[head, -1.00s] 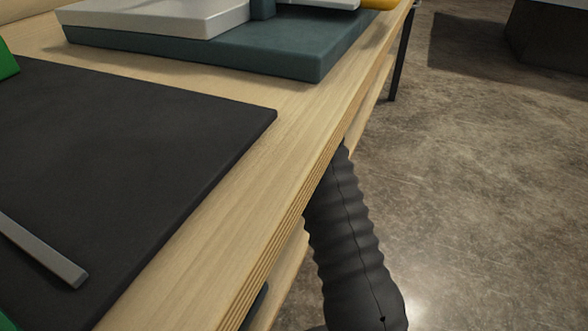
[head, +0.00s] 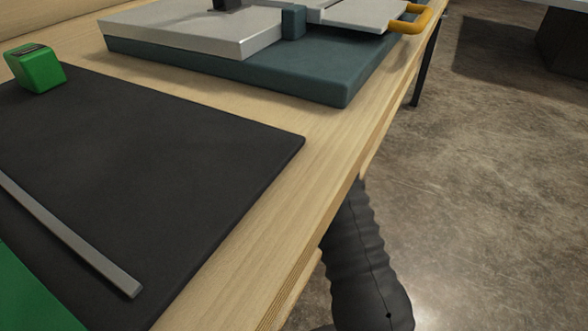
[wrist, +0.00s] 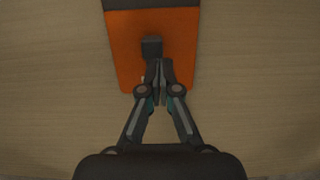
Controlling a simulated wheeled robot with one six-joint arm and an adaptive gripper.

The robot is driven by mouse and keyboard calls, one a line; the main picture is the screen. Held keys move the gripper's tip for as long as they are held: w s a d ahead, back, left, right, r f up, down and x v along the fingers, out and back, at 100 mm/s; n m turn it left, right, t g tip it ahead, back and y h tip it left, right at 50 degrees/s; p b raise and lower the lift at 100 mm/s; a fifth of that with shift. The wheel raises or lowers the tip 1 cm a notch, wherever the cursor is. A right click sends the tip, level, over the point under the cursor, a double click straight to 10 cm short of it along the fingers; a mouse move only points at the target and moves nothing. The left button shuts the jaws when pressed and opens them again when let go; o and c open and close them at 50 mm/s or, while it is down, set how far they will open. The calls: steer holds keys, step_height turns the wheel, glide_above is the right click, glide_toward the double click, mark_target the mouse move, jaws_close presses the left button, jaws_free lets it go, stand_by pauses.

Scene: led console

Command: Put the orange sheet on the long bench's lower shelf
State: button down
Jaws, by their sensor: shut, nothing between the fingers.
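In the wrist view the orange sheet (wrist: 181,42) lies flat on a pale wooden surface (wrist: 255,80). A dark band (wrist: 150,4) crosses its far end, and a small dark block (wrist: 152,47) shows on it just beyond my fingertips. My gripper (wrist: 163,68) is shut and empty, its fingertips over the near part of the sheet. I cannot tell whether they touch it. In the head view my sleeved arm reaches down beside the front edge of the long bench (head: 235,235). The bench hides my gripper and the sheet there.
On the bench top lie a black mat (head: 150,150), a metal bar (head: 75,240), and a green block (head: 37,69). A teal-based machine (head: 300,80) with a yellow handle (head: 412,22) stands behind them. Bare floor (head: 480,190) lies to the right.

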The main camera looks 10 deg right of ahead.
step_height(320, 180, up, 11)
steer(key=w+a, duration=0.1)
steer(key=shift+a, duration=0.3)
